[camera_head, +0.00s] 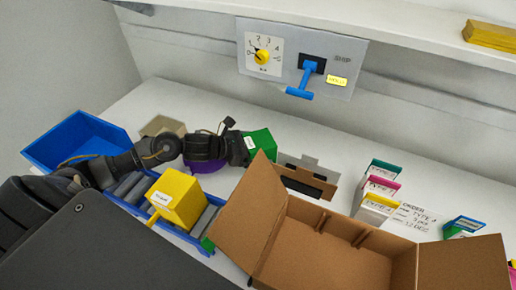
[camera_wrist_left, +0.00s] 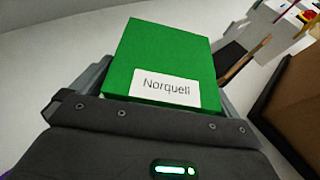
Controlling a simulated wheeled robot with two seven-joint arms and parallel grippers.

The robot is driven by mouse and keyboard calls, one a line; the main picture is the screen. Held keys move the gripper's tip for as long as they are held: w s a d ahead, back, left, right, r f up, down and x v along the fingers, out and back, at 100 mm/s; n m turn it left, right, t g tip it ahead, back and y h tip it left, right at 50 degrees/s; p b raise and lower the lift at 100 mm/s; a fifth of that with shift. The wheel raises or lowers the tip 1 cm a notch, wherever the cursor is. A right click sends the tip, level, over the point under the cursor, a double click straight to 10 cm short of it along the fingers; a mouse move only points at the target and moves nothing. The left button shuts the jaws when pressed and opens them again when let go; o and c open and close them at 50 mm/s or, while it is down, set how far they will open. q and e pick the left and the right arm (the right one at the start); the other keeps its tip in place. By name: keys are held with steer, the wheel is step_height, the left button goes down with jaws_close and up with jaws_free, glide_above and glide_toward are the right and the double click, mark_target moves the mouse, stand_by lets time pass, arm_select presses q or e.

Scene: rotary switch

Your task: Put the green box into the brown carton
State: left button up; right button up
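The green box (camera_head: 261,142) is at the end of my left arm in the head view, just behind the left flap of the brown carton (camera_head: 325,243). My left gripper (camera_head: 247,147) has its fingers on either side of the box and appears shut on it. In the left wrist view the green box (camera_wrist_left: 165,58) fills the space between the fingers, with a white label reading "Norqueli" facing the camera. The carton stands open at the front right, flaps spread, and its visible inside looks empty. Whether the box touches the table is unclear. My right gripper is not in view.
A blue tray (camera_head: 190,238) with grey items and a yellow box (camera_head: 178,196) lies under my left arm. A purple object (camera_head: 205,166) is beside the gripper. An empty-looking blue bin (camera_head: 78,140) stands far left. Coloured cards (camera_head: 380,188) stand right. A switch panel (camera_head: 300,58) is behind.

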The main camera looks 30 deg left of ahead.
arm_select(q)
steer(key=shift+r, duration=0.1)
steer(key=shift+s+a+r+p, duration=0.1)
steer(key=shift+r+p, duration=0.05)
steer(key=shift+p, duration=0.15)
steer(key=p+v, duration=0.1)
steer(key=v, duration=1)
steer(key=shift+s+a, duration=0.2)
steer(key=shift+s, duration=0.1)
